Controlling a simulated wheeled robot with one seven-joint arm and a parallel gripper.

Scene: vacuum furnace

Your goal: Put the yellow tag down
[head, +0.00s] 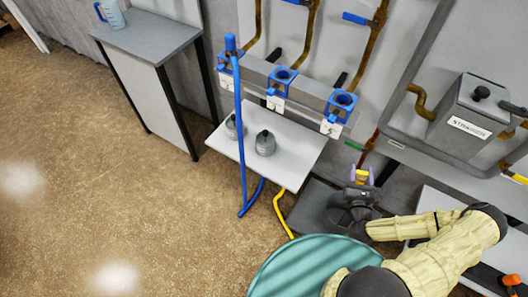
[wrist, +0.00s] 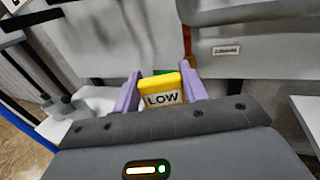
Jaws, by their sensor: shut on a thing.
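The yellow tag (wrist: 162,88) reads "LOW" and is upright between the purple fingers of my gripper (wrist: 160,93) in the wrist view. The fingers are shut on its two sides. In the head view my gripper (head: 361,174) is at the lower right of centre, to the right of the white shelf, with a little of the yellow tag (head: 362,172) showing between the fingers. The tag appears held in the air, with no surface touching it that I can see.
A white shelf (head: 290,148) holds two dark grey pots (head: 265,143), below several blue ring holders (head: 283,76). A blue upright pole (head: 239,130) stands at its left. A teal round top (head: 300,270) is in front. A grey box marked "STRAINER" (head: 465,105) is at right.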

